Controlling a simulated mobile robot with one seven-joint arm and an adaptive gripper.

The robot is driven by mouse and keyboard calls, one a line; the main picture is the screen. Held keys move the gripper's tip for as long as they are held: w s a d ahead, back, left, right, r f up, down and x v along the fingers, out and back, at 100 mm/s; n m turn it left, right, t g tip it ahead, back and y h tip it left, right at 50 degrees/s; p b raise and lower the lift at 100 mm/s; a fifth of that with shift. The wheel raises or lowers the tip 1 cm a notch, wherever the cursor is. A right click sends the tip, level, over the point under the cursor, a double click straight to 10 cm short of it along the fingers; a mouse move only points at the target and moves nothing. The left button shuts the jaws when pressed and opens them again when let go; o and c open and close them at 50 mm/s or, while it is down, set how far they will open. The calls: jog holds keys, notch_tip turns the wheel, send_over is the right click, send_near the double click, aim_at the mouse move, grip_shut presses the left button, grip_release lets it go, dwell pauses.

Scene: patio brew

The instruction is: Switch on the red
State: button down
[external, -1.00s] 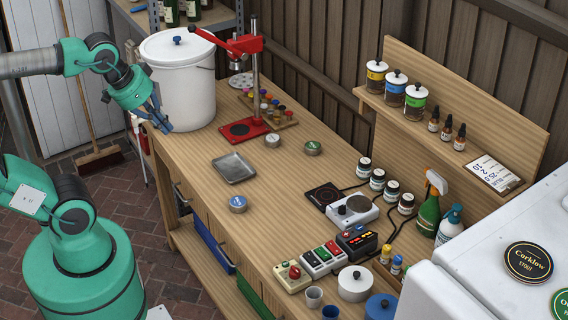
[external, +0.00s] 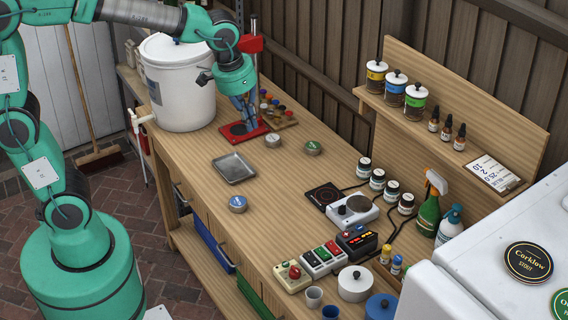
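Several things here carry red. A pale box with a red knob (external: 293,272) sits at the bench's near end. Beside it is a white switch box (external: 322,259) with green and red rockers. A black box (external: 357,242) with small red and bluish marks stands just behind; whether any switch is on is too small to tell. A red bench press (external: 252,46) stands at the far end on a red base (external: 236,132). My gripper (external: 248,124) points down in front of this press, over or beside its base, far from the boxes. Its finger gap is unclear.
A white bucket (external: 178,95) stands left of my gripper. A metal tray (external: 234,168), small tins (external: 238,204), a hotplate (external: 353,209) and jars (external: 377,180) lie between it and the boxes. The bench's middle front is mostly clear.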

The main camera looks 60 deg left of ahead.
jog(key=w+d+f+g+p, duration=0.1)
jog(key=w+d+f, duration=0.7)
jog(key=w+d, duration=0.15)
jog(key=g+y+p, duration=0.1)
jog(key=g, duration=0.1)
send_over(331, 245)
jog(key=d, duration=0.2)
notch_tip(331, 245, down, 14)
jog(key=shift+w, duration=0.1)
jog(key=f, duration=0.4)
jog(key=a+f, duration=0.1)
jog(key=f, duration=0.8)
jog(key=shift+a+f+b, duration=0.35)
jog(key=shift+f, duration=0.1)
